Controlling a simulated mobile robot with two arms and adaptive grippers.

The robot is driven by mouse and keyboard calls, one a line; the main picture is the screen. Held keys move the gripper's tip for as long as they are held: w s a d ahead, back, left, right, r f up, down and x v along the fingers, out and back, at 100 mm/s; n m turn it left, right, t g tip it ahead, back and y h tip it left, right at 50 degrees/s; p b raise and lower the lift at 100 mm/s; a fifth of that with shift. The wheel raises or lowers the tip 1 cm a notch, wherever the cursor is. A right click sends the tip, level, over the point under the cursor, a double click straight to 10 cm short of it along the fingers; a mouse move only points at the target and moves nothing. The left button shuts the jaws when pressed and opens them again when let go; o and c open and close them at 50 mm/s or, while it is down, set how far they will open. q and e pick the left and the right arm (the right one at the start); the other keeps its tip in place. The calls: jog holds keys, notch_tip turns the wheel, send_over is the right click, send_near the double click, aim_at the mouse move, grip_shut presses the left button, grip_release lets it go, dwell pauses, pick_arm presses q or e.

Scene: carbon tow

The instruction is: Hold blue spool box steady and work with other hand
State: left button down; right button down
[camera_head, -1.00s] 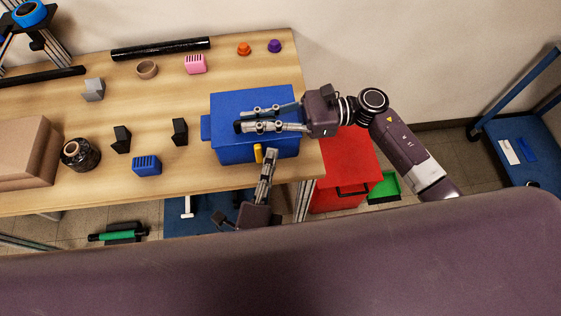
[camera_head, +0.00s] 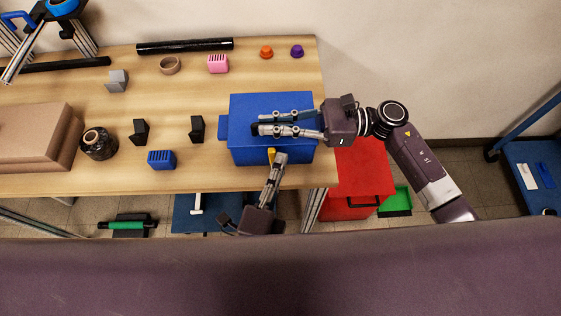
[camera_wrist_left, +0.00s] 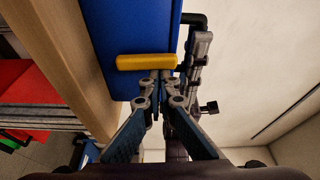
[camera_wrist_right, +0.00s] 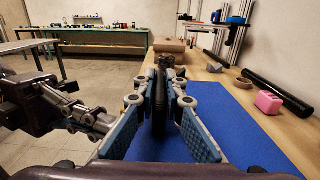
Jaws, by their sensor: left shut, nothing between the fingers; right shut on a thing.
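The blue spool box (camera_head: 240,108) stands closed near the right end of the wooden table. My right gripper (camera_head: 257,129) reaches over its lid and is shut on the black handle (camera_wrist_right: 160,95), which stands up between its fingers. A yellow latch (camera_head: 271,155) is on the box's front side. My left gripper (camera_head: 281,157) is shut and empty, with its fingertips right by the latch. In the left wrist view the fingertips (camera_wrist_left: 160,77) are just below the yellow latch (camera_wrist_left: 145,62); I cannot tell whether they touch it.
To the left are a blue slotted block (camera_head: 161,159), two black holders (camera_head: 197,128), a dark spool (camera_head: 98,143) and a brown box (camera_head: 30,130). A pink block (camera_head: 218,64), a black roll (camera_head: 185,46) and small orange and purple pieces lie behind. A red cabinet (camera_head: 360,175) stands right of the table.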

jog(key=shift+f, duration=0.3)
pick_arm(q)
jog(key=n, duration=0.2)
jog(key=a+n+t, duration=0.1)
jog(key=n, duration=0.1)
jog(key=shift+a, duration=0.3)
jog(key=n+t, duration=0.1)
jog(key=n, duration=0.1)
jog(key=a+n+y, duration=0.1)
jog(key=n, duration=0.1)
jog(key=shift+a+f+t, duration=0.1)
jog(key=shift+a+t, duration=0.1)
jog(key=shift+t, duration=0.2)
pick_arm(e)
jog(key=shift+s, duration=0.1)
pick_arm(q)
jog(key=n, duration=0.1)
jog(key=a+n+y, duration=0.1)
jog(key=n, duration=0.1)
jog(key=f+n+t, duration=0.1)
jog(key=n, duration=0.1)
jog(key=shift+a+y, duration=0.15)
jog(key=shift+y, duration=0.15)
jog(key=shift+a+f+n, duration=0.1)
jog(key=shift+a+n, duration=0.1)
jog(key=shift+n, duration=0.2)
jog(key=shift+a+f, duration=0.1)
